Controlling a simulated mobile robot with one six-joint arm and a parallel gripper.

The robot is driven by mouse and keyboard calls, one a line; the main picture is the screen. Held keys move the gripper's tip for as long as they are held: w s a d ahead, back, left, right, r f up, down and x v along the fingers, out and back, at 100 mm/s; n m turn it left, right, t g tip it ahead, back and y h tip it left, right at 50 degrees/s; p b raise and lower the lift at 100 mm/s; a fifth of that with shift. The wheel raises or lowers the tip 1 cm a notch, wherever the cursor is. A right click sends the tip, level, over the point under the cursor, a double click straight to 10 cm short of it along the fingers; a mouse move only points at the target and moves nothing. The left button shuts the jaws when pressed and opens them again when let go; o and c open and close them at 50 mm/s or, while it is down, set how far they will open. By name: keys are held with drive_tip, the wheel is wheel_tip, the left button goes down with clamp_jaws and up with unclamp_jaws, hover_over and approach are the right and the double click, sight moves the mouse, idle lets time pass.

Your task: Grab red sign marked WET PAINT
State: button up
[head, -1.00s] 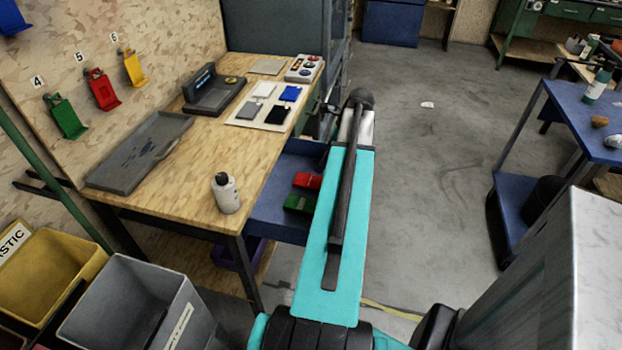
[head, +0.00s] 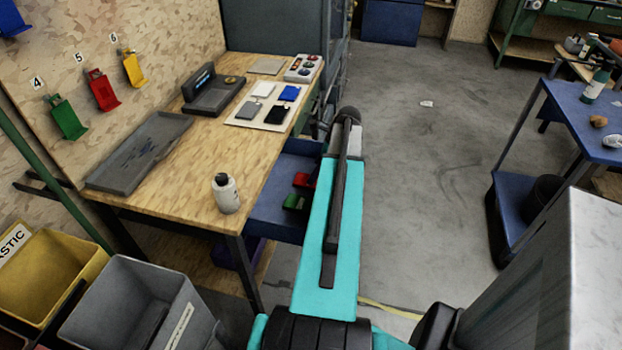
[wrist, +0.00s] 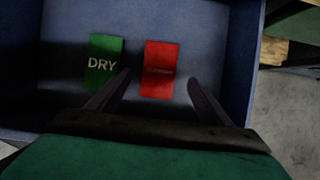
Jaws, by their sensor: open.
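A red sign (wrist: 160,58) lies in an open blue drawer (wrist: 62,60) in the wrist view. Its marking is too small and dark to read. A green sign marked DRY (wrist: 104,65) lies to its left, apart from it. My gripper (wrist: 159,80) is open and empty, its two fingers spread to either side of the red sign's near part in the picture. I cannot tell how high the fingertips are above it. In the head view, my arm partly hides the red sign (head: 300,180) and the green sign (head: 292,202); the gripper's fingers are not visible there.
The drawer's walls surround both signs. The wooden workbench (head: 185,190) stands left of my arm, with a white bottle (head: 226,193) and a grey tray (head: 135,155). A blue cart (head: 585,120) stands at the right, with open floor (head: 420,150) between.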

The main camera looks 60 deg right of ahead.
drive_tip(key=shift+w+f, duration=0.1)
drive_tip(key=shift+p+x, duration=0.55)
drive_tip(key=shift+x, duration=1.95)
drive_tip(key=c, duration=1.1)
